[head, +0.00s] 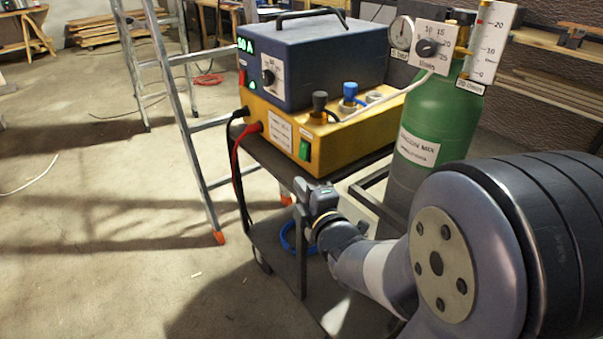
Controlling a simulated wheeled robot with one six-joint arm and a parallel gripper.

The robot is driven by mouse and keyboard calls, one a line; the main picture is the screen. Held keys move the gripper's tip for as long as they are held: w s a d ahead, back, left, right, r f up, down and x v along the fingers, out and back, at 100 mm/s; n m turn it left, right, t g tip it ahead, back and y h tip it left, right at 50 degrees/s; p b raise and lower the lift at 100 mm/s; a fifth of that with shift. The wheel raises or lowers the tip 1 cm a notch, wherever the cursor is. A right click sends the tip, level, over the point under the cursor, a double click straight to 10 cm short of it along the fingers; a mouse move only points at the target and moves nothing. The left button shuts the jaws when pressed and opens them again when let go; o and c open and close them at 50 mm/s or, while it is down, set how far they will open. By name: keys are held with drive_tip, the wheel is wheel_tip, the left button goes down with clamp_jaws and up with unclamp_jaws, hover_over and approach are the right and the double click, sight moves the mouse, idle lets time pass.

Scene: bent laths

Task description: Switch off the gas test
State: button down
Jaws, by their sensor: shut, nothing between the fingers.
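A yellow box (279,118) stands on the cart under a blue welding unit (315,60). A green rocker switch (304,150) sits at the right end of the box's front; the small label above it is too small to read, and I cannot tell which way the rocker is tipped. My gripper (301,186) is shut and empty, just below and in front of the switch, apart from it. The green gas bottle (433,118) behind my arm carries a flow dial (428,48), a round gauge (401,33) and a flow tube scale (487,45).
Black and red cables (237,150) hang from the box's left front. A stepladder (190,130) stands left of the cart (262,232). A blue hose (292,238) lies on the cart's lower shelf. The floor at left is mostly clear.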

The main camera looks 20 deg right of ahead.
sight(304, 151)
drive_tip(key=w, duration=0.6)
drive_tip(key=w+d, duration=0.1)
drive_tip(key=w, duration=0.3)
drive_tip(key=shift+f+b, duration=0.35)
drive_tip(key=shift+b, duration=0.05)
drive_tip(key=shift+w+d+f, duration=0.1)
drive_tip(key=shift+w+d, duration=0.25)
drive_tip(key=shift+d, duration=0.3)
drive_tip(key=shift+f, duration=0.1)
